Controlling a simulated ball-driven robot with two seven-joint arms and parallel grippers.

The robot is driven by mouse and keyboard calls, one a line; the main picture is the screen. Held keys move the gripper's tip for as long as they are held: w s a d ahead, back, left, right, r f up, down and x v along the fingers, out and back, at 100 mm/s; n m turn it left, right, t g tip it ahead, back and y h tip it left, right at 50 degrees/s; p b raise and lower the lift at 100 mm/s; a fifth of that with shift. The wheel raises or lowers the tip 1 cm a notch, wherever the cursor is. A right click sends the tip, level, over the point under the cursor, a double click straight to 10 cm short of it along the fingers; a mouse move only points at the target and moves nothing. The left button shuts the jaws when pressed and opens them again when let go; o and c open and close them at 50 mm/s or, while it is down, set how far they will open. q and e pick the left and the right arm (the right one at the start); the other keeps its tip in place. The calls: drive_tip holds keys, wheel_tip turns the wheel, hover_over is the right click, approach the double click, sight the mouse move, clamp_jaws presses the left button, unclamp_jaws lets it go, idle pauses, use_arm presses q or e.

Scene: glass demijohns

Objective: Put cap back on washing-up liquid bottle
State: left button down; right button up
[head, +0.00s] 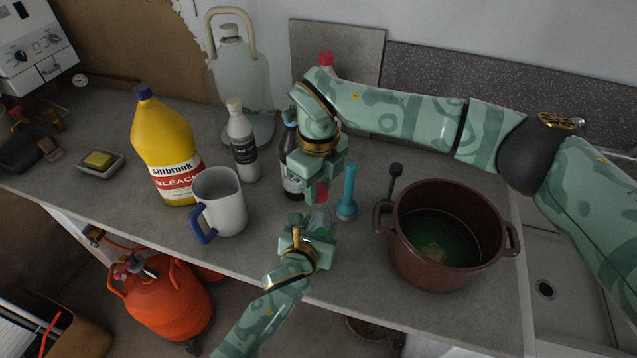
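A small red piece that looks like a cap (321,192) shows at the fingertips of my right gripper (314,180), which points down over the counter and seems shut on it. My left gripper (309,230) is just in front of and below it, near the counter's front edge. A pale, see-through shape (319,213) lies between the two grippers; I cannot tell whether it is a bottle top or whether the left gripper holds it. A dark bottle with a white label (291,172) stands behind my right gripper, partly hidden. No bottle can be clearly read as washing-up liquid.
A blue upright tool (347,195) stands just right of the grippers, beside a brown pot (447,235). A white mug (220,200), yellow bleach bottle (165,150) and grey-white bottle (242,142) stand left. A demijohn (240,75) and red-capped bottle (327,60) stand behind.

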drive_tip(key=o, duration=1.2)
drive_tip(key=shift+c, duration=0.2)
wheel_tip(320, 180, up, 12)
use_arm(q)
drive_tip(key=c, duration=0.6)
unclamp_jaws()
drive_tip(key=shift+o, duration=0.2)
drive_tip(key=p+v, duration=0.2)
drive_tip(key=v, duration=1.4)
drive_tip(key=shift+s, duration=0.2)
use_arm(e)
wheel_tip(320, 180, up, 2)
